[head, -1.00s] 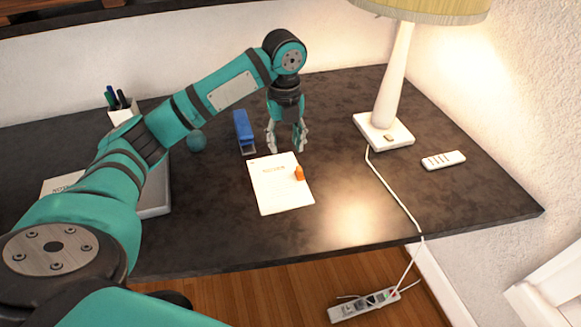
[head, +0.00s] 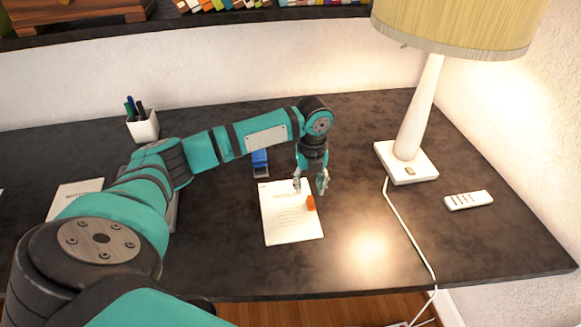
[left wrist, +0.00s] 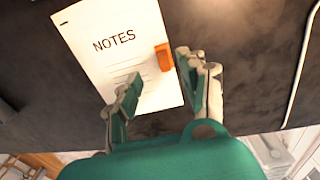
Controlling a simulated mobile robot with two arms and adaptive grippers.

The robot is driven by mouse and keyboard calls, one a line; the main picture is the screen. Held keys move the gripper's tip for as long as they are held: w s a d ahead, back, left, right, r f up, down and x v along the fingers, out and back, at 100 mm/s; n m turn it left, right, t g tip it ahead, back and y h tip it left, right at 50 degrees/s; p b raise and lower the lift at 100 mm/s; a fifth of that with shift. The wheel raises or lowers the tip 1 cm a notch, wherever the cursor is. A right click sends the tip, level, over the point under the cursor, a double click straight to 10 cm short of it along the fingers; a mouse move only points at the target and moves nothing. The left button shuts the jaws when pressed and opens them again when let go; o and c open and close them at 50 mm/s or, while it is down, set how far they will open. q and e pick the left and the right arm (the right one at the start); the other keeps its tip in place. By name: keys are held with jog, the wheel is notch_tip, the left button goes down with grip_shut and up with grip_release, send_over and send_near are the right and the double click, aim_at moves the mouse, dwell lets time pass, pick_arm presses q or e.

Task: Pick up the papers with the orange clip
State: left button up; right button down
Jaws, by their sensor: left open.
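The white papers (head: 288,222) lie flat on the dark desk and carry the heading NOTES. The orange clip (head: 310,202) sits on their right edge. In the left wrist view the papers (left wrist: 108,45) fill the upper middle, with the clip (left wrist: 164,57) at their right edge. My left gripper (head: 310,187) is open and empty, over the top right part of the papers. In the left wrist view its fingers (left wrist: 158,88) are spread, one over the papers and one just right of the clip. My right gripper is not in view.
A blue stapler (head: 260,163) stands behind the papers, partly hidden by my arm. A lamp (head: 408,150) with a trailing cord (head: 402,225) and a remote (head: 468,200) are to the right. A pen holder (head: 143,125) is back left.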

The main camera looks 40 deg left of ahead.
aim_at(310, 196)
pick_arm(q)
jog(key=shift+f, duration=0.55)
jog(key=f, duration=0.2)
jog(key=f+p, duration=0.1)
jog(key=shift+w+d+f, duration=0.1)
jog(key=shift+w+f, duration=0.2)
jog(key=shift+f, duration=0.4)
grip_shut()
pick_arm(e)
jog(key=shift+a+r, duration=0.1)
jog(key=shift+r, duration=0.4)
